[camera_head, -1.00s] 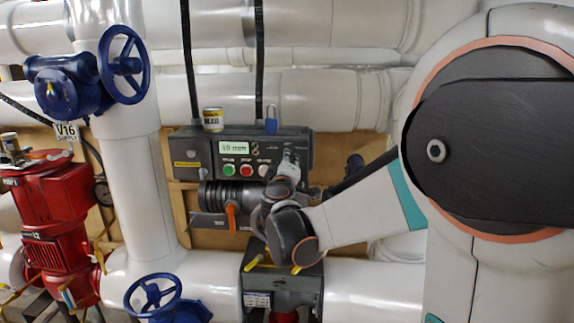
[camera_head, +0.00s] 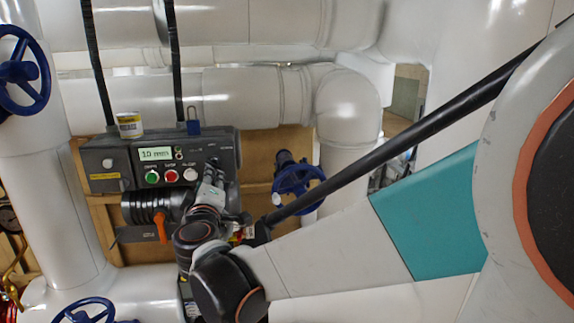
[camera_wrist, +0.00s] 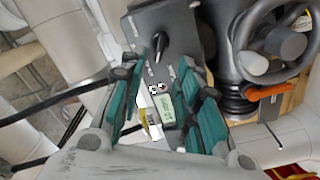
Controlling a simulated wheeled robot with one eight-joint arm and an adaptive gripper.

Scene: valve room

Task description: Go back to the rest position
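My gripper (camera_wrist: 165,100) is open in the wrist view, with teal pads on both sides and nothing seen held between them. The grey control box (camera_head: 222,148) with its display (camera_head: 155,154) lies beyond the fingers. In the wrist view the display (camera_wrist: 165,112) and a black knob (camera_wrist: 160,43) show between or near the pads. In the head view my gripper (camera_head: 210,178) is in front of the box's right part and hides some of it; contact cannot be told.
An orange lever (camera_head: 160,228) sits below. Blue handwheels stand at right (camera_head: 290,178), upper left (camera_head: 18,72) and lower left (camera_head: 85,310). Large white pipes (camera_head: 250,98) surround the box.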

